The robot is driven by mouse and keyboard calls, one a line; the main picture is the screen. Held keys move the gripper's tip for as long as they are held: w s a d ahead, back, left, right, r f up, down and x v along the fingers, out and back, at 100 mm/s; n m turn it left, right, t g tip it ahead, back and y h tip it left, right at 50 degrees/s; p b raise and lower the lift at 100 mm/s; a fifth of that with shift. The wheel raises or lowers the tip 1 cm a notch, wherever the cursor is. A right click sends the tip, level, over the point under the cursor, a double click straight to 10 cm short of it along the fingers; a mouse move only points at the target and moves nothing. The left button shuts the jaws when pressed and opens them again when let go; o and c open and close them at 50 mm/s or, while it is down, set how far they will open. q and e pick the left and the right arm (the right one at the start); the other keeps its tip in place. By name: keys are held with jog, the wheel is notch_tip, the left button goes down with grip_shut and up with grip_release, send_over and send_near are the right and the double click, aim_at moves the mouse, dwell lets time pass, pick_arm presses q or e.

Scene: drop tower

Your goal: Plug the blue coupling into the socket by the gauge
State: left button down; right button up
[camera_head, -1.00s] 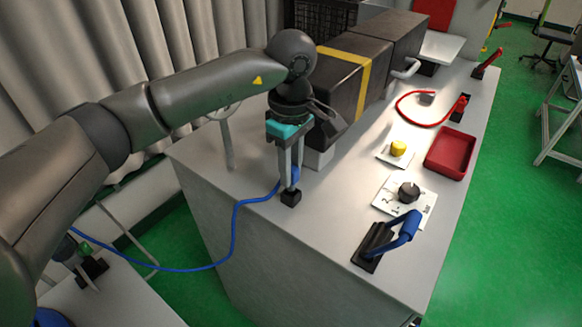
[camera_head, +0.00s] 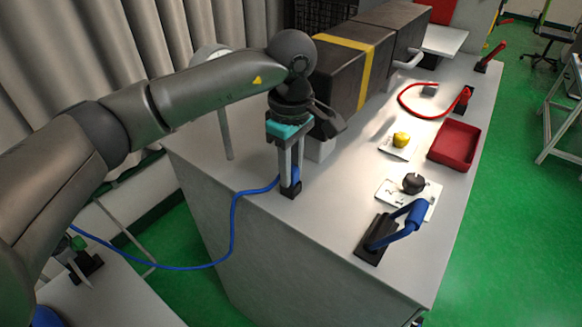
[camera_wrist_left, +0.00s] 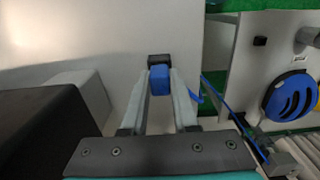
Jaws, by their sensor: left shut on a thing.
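My left gripper (camera_head: 290,184) is shut on the blue coupling (camera_head: 295,174), fingers pointing down at the near-left part of the bench. The coupling also shows between the fingers in the left wrist view (camera_wrist_left: 160,82). A small black socket (camera_head: 291,192) is right at the fingertips; in the left wrist view the socket (camera_wrist_left: 159,60) lines up with the coupling's end. I cannot tell whether the coupling is seated in it. The pale round gauge (camera_head: 208,52) stands on a post, partly hidden behind my left arm. My right gripper is out of view.
A blue hose (camera_head: 233,220) hangs from the coupling across the gap to a lower surface at left. A dark box with a yellow band (camera_head: 348,80) stands close behind the gripper. A blue-handled lever (camera_head: 405,230), black knob (camera_head: 413,182), yellow button (camera_head: 401,139) and red tray (camera_head: 454,146) lie to the right.

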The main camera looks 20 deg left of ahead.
pick_arm(q)
jog(key=shift+f+b, duration=0.2)
jog(key=shift+b, duration=0.2)
jog(key=c, duration=0.6)
grip_release()
notch_tip(320, 180, up, 15)
jog(key=shift+r, duration=0.15)
dwell(0.4)
